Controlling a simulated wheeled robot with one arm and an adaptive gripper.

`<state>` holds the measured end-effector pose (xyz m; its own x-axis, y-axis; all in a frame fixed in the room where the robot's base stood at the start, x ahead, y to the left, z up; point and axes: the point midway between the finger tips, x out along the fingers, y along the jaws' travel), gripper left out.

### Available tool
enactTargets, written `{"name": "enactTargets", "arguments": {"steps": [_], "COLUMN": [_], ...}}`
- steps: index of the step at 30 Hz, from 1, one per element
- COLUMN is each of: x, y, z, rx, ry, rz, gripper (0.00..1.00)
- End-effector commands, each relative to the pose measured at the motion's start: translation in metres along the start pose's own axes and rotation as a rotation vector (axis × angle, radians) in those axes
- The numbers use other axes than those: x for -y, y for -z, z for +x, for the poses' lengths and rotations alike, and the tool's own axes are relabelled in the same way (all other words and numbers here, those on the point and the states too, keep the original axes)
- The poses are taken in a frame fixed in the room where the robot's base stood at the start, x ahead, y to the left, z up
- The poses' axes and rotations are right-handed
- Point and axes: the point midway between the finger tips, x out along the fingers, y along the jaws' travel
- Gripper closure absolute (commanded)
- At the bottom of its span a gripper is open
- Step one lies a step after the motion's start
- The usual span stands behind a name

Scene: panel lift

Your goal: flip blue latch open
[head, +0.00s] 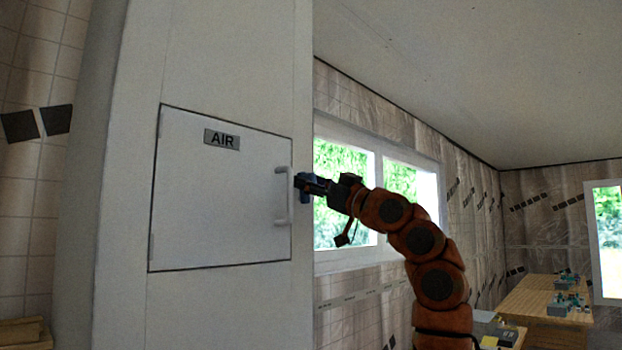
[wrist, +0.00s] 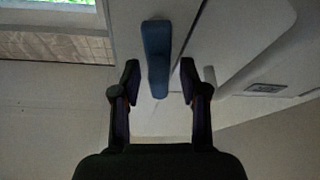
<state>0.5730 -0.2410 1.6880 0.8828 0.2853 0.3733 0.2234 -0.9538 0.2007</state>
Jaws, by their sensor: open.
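The blue latch (wrist: 157,55) is a narrow blue bar in the wrist view, lying between and just beyond the two fingertips of my gripper (wrist: 160,80). The fingers are open, one on each side of the bar, with a gap visible on both sides. In the head view my gripper (head: 307,184) is at the right edge of the white panel (head: 215,200) marked AIR, beside its handle. A bit of the blue latch (head: 304,197) shows there, partly hidden by the gripper. I cannot tell whether any finger touches it.
The light handle (head: 281,196) stands on the panel just left of my gripper. The white cabinet column (head: 225,310) surrounds the panel. Windows (head: 345,160) are behind the arm. Wooden tables (head: 530,297) with small items stand at the lower right.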

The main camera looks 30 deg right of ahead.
Motion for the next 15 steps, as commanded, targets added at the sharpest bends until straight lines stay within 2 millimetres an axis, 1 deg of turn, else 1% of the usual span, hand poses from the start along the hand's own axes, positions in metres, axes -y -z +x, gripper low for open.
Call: {"name": "enactTargets", "arguments": {"steps": [8,11,15], "x": [-0.0005,-0.0005,-0.0005], "y": [-0.0002,0.0000,0.0000], "z": [0.0014,0.0013,0.0013], "rx": [0.000,0.000,-0.001], "ry": [-0.002,-0.002,-0.002], "rz": [-0.001,-0.001,-0.001], "gripper": [0.56,0.65,0.79]}}
